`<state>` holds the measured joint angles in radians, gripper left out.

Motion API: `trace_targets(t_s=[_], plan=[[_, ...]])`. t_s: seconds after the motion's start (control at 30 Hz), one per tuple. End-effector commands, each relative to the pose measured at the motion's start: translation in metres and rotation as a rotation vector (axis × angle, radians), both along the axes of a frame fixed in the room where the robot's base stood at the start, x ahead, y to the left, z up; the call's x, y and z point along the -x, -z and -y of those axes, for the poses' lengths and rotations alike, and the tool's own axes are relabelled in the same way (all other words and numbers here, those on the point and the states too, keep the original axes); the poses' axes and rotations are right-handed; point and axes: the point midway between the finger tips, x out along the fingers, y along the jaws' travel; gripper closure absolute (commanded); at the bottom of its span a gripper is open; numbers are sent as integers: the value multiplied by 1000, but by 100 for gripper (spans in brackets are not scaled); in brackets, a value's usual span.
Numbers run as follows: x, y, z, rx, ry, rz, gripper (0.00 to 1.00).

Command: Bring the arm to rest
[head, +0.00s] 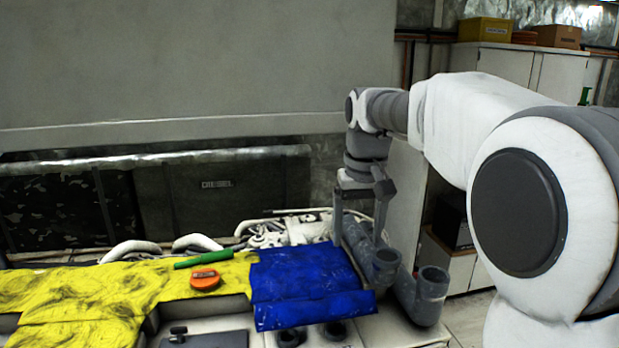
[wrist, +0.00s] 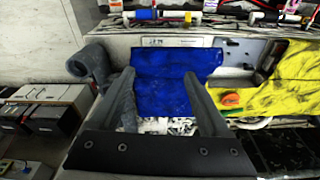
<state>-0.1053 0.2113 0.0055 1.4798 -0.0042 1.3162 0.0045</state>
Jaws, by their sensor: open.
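My arm (head: 465,120) reaches in from the right in the head view and bends down at the wrist. My gripper (head: 360,240) points down beside the grey pipes, near the right end of the blue cloth. In the wrist view my gripper (wrist: 159,73) has its two fingers wide apart. Nothing shows between them but the view of the blue cloth (wrist: 165,90) beyond. I cannot tell whether the fingertips touch anything.
The blue cloth (head: 300,285) and a yellow cloth (head: 90,295) cover the machine's deck. A green cylinder (head: 203,259) and an orange round object (head: 205,279) lie on the yellow cloth. A grey pipe (head: 430,295) stands at the right. White cabinets (head: 520,75) stand behind.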

Motion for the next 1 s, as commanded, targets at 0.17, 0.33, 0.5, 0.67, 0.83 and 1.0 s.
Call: trace_targets(t_s=[0.17,0.33,0.5,0.67,0.83,1.0], plan=[[53,-5,16,-7,22,74,20],[103,2,27,-12,42,141,20],[152,18,37,-16,61,207,20],[196,43,45,-19,80,269,20],[231,72,50,-20,95,323,20],[248,89,52,-22,104,353,20]])
